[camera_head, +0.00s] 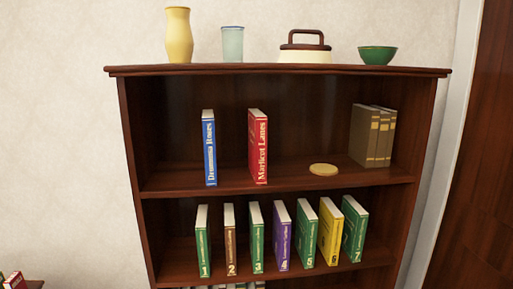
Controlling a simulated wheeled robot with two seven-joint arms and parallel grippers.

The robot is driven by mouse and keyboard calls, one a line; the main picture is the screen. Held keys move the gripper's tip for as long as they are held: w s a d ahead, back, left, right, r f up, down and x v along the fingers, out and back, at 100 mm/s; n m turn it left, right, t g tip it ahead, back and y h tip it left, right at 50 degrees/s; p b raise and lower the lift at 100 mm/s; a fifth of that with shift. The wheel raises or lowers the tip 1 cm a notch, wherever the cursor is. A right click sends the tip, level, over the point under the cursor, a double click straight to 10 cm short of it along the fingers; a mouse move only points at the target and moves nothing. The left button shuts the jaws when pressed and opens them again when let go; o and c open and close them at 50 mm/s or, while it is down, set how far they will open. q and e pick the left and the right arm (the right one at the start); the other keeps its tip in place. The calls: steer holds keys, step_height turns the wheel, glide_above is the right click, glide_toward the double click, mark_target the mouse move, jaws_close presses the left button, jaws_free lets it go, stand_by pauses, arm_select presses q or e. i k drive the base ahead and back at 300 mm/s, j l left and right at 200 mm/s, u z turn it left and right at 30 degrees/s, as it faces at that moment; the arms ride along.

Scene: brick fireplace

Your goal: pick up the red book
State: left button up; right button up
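The red book (258,147) stands upright on the upper shelf of a dark wooden bookcase (278,71). Its spine faces me and reads "Marlicot Lanes". A blue book (209,148) stands upright to its left, with a gap between them. To its right the shelf is bare up to a round yellowish disc (323,169). Neither of my grippers shows in the head view.
Several brown volumes (366,136) stand at the upper shelf's right end. Numbered books, including a yellow one (330,232), fill the lower shelf. A yellow vase (178,36), glass (232,44), lidded pot (304,56) and green bowl (377,55) stand on top.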

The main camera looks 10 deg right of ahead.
mark_target(258, 120)
steer(key=i+l, duration=0.15)
steer(key=l, duration=0.25)
steer(key=i+l, duration=0.15)
steer(key=l, duration=0.25)
steer(key=i+l+u, duration=0.1)
steer(key=l, duration=0.3)
steer(key=i+l, duration=0.15)
steer(key=l, duration=0.25)
steer(key=i+l, duration=0.1)
steer(key=l, duration=0.35)
